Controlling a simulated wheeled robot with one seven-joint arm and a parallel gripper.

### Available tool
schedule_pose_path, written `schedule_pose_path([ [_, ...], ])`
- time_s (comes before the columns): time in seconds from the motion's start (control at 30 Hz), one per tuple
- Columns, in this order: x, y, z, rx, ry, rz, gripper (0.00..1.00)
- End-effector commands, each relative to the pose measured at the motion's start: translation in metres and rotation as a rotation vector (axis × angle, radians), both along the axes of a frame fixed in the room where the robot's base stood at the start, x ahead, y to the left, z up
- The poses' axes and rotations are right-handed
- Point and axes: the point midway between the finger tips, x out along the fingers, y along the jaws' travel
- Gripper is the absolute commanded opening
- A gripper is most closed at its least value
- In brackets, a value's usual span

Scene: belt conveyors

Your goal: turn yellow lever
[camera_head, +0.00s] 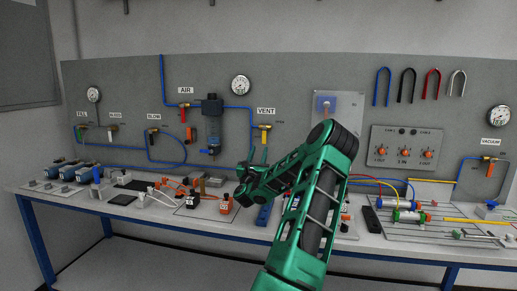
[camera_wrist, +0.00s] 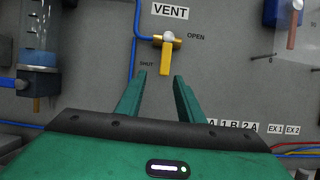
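The yellow lever (camera_wrist: 166,61) hangs down from its brass valve under the VENT label in the wrist view. OPEN is printed to its right and SHUT at its lower left. It also shows in the head view (camera_head: 264,137) on the grey back panel. My gripper (camera_wrist: 159,75) is open, with its two green fingers pointing at the panel just below the lever. Nothing is between the fingers, and no contact with the lever shows. In the head view my gripper (camera_head: 258,157) is small and partly hidden by my green arm.
A blue air unit (camera_wrist: 38,45) hangs left of the lever. Blue tubing runs to the valve. Other valves with orange, white and black levers are on the panel. The bench (camera_head: 140,212) below holds blocks, cables and cylinders. A switch box (camera_head: 405,147) is at right.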

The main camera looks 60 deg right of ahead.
Motion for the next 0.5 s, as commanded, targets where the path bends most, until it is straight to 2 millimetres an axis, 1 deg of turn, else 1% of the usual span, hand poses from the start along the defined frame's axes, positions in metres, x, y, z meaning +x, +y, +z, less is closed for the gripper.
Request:
schedule_pose_path([
  [0.03, -0.001, 0.008, -0.003, 0.001, 0.002, 0.001, 0.34],
  [0.2, -0.004, 0.024, -0.01, 0.0, 0.003, 0.001, 0.34],
  [0.33, -0.005, 0.029, -0.013, 0.002, 0.002, 0.001, 0.34],
  [0.5, -0.006, 0.029, -0.013, 0.002, 0.001, 0.0, 0.34],
])
